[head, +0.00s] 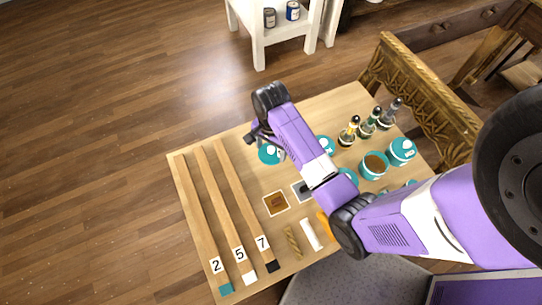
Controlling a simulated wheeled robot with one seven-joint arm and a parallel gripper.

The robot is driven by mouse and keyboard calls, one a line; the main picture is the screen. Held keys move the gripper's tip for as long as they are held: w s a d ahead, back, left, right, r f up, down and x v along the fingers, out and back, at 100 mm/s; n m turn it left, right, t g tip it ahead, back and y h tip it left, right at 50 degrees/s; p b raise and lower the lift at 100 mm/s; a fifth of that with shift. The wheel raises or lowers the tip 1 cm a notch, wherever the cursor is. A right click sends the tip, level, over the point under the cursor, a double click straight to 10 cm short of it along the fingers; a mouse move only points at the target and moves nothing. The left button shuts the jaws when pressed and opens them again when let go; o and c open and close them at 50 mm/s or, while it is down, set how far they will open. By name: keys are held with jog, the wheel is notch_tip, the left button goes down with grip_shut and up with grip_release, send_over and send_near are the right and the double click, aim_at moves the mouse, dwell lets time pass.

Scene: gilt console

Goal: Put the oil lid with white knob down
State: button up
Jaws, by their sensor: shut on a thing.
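A round teal lid with a white knob (267,158) is at the far left part of the wooden table, right of the long wooden strips. My gripper (266,143) is directly above it, shut on the lid, with its fingers partly hidden by my wrist. I cannot tell whether the lid touches the table or hangs just above it. My purple arm reaches in from the right and covers part of the tabletop.
The wooden table (190,206) holds three long strips labelled 2, 5 and 7. Several dark bottles (366,130) stand at the back right, near an open teal pot (375,166) and another teal container (401,151). Small square samples (276,203) lie mid-table. A carved chair (420,85) stands behind.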

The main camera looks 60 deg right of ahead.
aim_at(271, 157)
jog(key=shift+f, duration=2.7)
jog(key=shift+f, duration=0.1)
jog(key=o, duration=1.3)
